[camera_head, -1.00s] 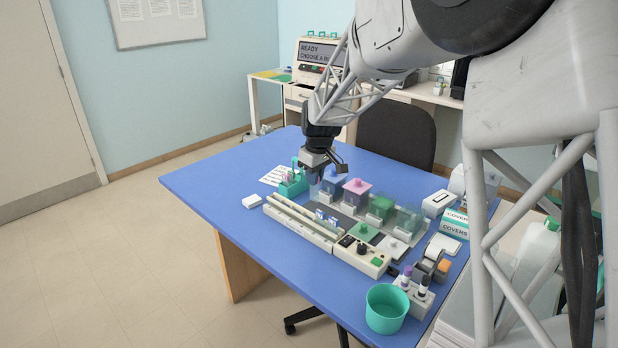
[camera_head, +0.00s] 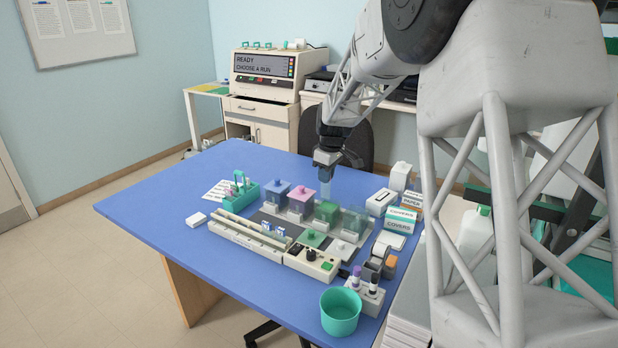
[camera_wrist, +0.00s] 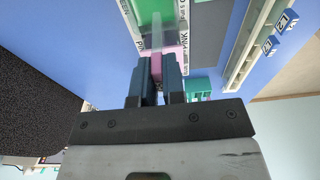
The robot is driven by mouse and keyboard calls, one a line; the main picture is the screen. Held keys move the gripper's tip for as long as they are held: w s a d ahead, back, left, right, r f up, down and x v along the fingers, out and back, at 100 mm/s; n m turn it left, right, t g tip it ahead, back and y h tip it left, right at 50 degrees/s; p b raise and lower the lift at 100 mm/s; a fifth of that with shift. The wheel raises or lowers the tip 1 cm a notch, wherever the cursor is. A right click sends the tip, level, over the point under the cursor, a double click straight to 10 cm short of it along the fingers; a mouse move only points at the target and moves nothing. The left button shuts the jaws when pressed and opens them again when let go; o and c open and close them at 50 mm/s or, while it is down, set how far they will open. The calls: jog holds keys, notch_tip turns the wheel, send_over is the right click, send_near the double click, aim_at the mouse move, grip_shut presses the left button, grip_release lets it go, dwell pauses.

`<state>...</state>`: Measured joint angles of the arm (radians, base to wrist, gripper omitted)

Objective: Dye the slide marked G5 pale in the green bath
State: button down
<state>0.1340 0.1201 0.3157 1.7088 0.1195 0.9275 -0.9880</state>
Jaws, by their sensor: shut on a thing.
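My gripper (camera_head: 326,180) points down above the row of baths, behind the green bath (camera_head: 327,213). In the wrist view the fingers (camera_wrist: 158,62) are shut on a thin clear slide (camera_wrist: 157,28), which shows against the green bath (camera_wrist: 150,8). Its mark cannot be read. The green bath looks uncovered; a green lid (camera_head: 313,238) lies in front of it. The bath with the pink lid (camera_head: 302,193) is beside it on the left, its label reading PINK in the wrist view. I cannot tell whether the slide is inside the green bath.
A blue-lidded bath (camera_head: 277,189) and a greyish bath (camera_head: 355,222) stand in the row. A long pale rack (camera_head: 240,233) holds blue-labelled slides (camera_head: 273,231). A teal carrier (camera_head: 241,190), a knobbed box (camera_head: 312,261) and a teal cup (camera_head: 340,312) surround it.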

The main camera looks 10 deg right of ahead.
aim_at(328, 197)
jog(key=shift+d, duration=0.5)
jog(key=shift+f, duration=0.2)
jog(key=shift+f, duration=4.05)
dwell(1.3)
notch_tip(328, 197, up, 10)
jog(key=shift+f, duration=0.2)
dwell(0.8)
dwell(0.5)
